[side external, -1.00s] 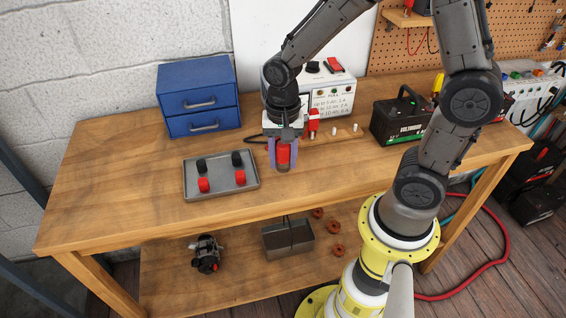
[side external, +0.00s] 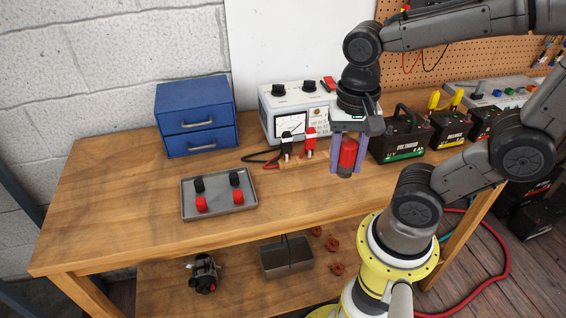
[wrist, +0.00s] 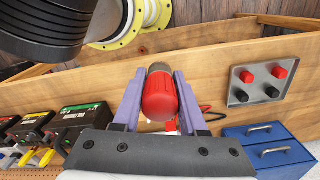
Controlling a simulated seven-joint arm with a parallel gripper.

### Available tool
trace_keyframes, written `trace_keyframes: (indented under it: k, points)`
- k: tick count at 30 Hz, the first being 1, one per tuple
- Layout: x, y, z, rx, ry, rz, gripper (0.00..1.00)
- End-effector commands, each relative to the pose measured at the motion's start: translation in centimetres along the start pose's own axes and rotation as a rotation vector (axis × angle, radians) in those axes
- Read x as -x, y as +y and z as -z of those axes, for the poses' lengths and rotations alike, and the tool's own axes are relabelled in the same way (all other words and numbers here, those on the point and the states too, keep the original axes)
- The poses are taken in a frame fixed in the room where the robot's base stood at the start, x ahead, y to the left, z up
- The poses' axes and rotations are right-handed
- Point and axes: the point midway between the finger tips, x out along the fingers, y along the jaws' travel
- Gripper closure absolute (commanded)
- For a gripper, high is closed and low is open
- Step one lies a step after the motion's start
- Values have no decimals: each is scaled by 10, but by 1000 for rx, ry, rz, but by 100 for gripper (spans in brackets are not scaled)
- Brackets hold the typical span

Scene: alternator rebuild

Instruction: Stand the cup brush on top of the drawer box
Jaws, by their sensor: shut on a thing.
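The cup brush (side external: 347,153) is a red cylinder with a grey-brown lower end. It hangs upright, grey end down, between the two purple fingers of my gripper (side external: 347,168). In the wrist view the brush (wrist: 160,98) sits between the fingers (wrist: 160,80). The drawer box (side external: 194,96) is blue with two shut drawers. It stands at the back left of the bench, well left of my gripper, with a bare top. It also shows in the wrist view (wrist: 270,140).
A grey tray (side external: 219,213) with red and black knobs lies in front of the drawer box. A white meter (side external: 268,118) and red and black clips (side external: 310,138) stand between box and gripper. Batteries (side external: 400,143) stand at the right. The front of the bench is clear.

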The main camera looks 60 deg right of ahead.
Motion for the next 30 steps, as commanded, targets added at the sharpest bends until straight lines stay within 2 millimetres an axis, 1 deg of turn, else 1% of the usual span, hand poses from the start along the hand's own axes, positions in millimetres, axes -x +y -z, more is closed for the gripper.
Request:
trace_keyframes:
  k: [2,5,8,14,17,21,27,30]
  points:
    - [1,-2,2,12,0,0,100]
    - [2,-13,9,55,-1,-2,100]
    - [4,-31,23,137,-2,-4,100]
    - [-1,-80,64,365,-3,-3,100]
    - [-9,-104,87,482,-3,-3,100]
    - [-24,-134,118,638,-4,-3,100]
    - [-50,-167,158,833,-2,-1,100]
    - [-64,-179,174,916,-2,-1,100]
